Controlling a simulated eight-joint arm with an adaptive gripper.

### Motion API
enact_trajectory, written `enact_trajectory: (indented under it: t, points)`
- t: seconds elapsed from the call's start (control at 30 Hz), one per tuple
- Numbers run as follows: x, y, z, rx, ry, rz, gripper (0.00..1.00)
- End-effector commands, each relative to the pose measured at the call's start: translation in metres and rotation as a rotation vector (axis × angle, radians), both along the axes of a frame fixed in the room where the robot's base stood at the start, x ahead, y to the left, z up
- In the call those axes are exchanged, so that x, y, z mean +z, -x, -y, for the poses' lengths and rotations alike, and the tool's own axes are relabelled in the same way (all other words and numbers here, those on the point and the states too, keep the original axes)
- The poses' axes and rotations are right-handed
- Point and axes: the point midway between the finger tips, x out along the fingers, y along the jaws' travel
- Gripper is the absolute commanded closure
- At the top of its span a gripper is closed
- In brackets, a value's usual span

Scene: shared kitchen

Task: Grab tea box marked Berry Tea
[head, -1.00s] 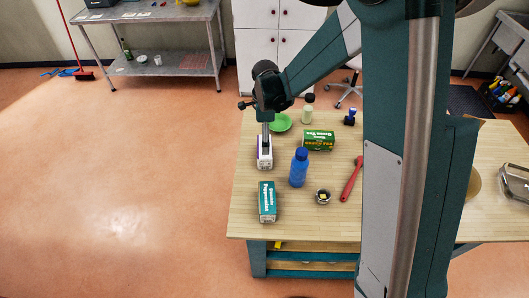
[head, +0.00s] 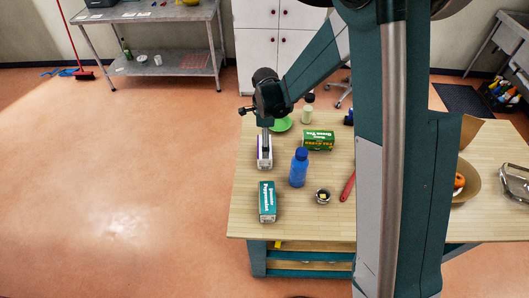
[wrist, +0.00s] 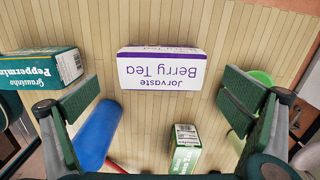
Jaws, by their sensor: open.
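The Berry Tea box (wrist: 160,70) is white with a purple edge and lies between and beyond my open fingers in the wrist view, its lettering upside down. In the head view the same Berry Tea box (head: 265,160) sits at the table's left side, partly hidden by my gripper (head: 265,142) above it. In the wrist view my gripper (wrist: 160,108) is open, one finger pad at each side, and empty. I cannot tell the exact height left between the fingertips and the box.
A teal Peppermint box (head: 267,202) stands nearer the front edge. A blue bottle (head: 299,168) and a Green Tea box (head: 318,140) stand to the right. A small jar (head: 323,196) and red utensil (head: 348,187) lie further right.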

Motion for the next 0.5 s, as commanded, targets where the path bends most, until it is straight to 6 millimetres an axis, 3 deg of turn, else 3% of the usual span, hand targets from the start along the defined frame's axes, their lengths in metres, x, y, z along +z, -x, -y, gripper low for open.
enact_trajectory:
  t: [0.5]
  points:
    - [-0.033,-0.003,-0.003,0.0,0.0,0.0,0.0]
